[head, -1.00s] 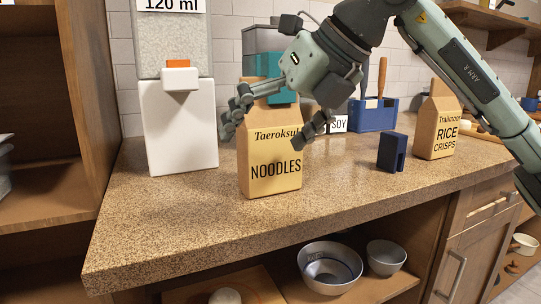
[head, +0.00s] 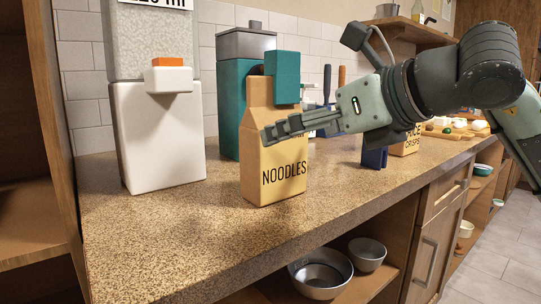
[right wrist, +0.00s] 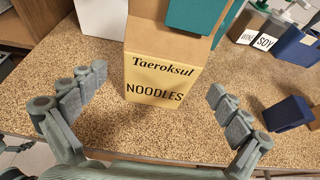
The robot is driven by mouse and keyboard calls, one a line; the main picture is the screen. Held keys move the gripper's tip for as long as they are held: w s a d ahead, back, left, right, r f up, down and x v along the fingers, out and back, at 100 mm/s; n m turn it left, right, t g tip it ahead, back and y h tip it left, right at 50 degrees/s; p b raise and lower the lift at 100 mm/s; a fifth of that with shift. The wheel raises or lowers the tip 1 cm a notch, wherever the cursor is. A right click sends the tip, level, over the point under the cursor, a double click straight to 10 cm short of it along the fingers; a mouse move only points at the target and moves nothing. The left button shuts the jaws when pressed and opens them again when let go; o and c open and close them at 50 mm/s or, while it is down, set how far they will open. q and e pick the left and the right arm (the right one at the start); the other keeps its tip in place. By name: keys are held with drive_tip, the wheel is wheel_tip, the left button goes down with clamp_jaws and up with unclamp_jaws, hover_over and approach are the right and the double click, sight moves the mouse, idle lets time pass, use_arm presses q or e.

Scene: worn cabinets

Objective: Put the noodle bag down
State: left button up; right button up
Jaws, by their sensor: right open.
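The noodle bag (head: 278,160), a tan carton labelled "NOODLES", stands upright on the speckled counter (head: 225,232) near its front edge. My right gripper (head: 285,130) is in front of the bag's upper part in the head view and covers some of its label. In the right wrist view the bag (right wrist: 162,85) stands ahead, between the spread fingers of my right gripper (right wrist: 160,105), with a gap on both sides. The right gripper is open and empty. My left gripper is in neither view.
A white dispenser (head: 160,135) stands left of the bag, and a teal machine (head: 231,105) is close behind it. A dark blue block (head: 374,158) and a rice crisps carton (head: 407,143) are farther right. Bowls (head: 320,272) sit on the shelf below. The counter's front left is clear.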

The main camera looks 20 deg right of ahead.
sight(275, 174)
drive_tip(key=x, duration=0.6)
drive_tip(key=shift+w+f+p, duration=0.35)
drive_tip(key=shift+p, duration=0.05)
drive_tip(key=shift+w+a+f, duration=0.1)
drive_tip(key=shift+w+f, duration=0.1)
drive_tip(key=shift+w, duration=0.15)
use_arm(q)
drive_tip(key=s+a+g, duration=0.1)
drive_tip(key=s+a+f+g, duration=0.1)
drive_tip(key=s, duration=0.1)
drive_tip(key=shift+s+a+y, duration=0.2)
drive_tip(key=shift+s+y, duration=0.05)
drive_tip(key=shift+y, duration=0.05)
use_arm(e)
drive_tip(key=c, duration=1)
drive_tip(key=shift+r, duration=0.1)
drive_tip(key=shift+c, duration=0.6)
